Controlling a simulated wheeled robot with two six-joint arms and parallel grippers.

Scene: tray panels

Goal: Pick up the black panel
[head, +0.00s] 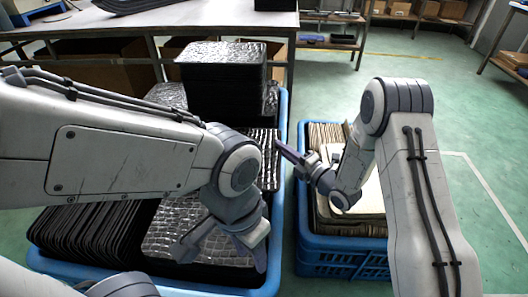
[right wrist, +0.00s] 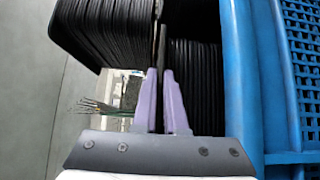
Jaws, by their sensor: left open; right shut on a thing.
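Black panels fill the blue crate (head: 284,110) on the left. A stack of them (head: 222,88) with a shiny, wrinkled top rises at its back, and a row of them on edge (head: 95,235) stands at the front left. My right gripper (head: 284,148) is at the crate's right edge. In the right wrist view its purple fingers (right wrist: 163,78) are shut on a thin black panel (right wrist: 162,45), seen edge-on between other black panels (right wrist: 195,75). Most of the held panel is hidden. My left gripper (head: 222,256) is open above a shiny-topped stack (head: 165,225) at the crate's front.
A second blue crate (head: 340,262) with tan panels (head: 325,135) stands to the right, partly behind my right arm. A white-topped table (head: 200,18) is behind the left crate. Shelves (head: 335,35) with boxes stand further back. Green floor is open at the right.

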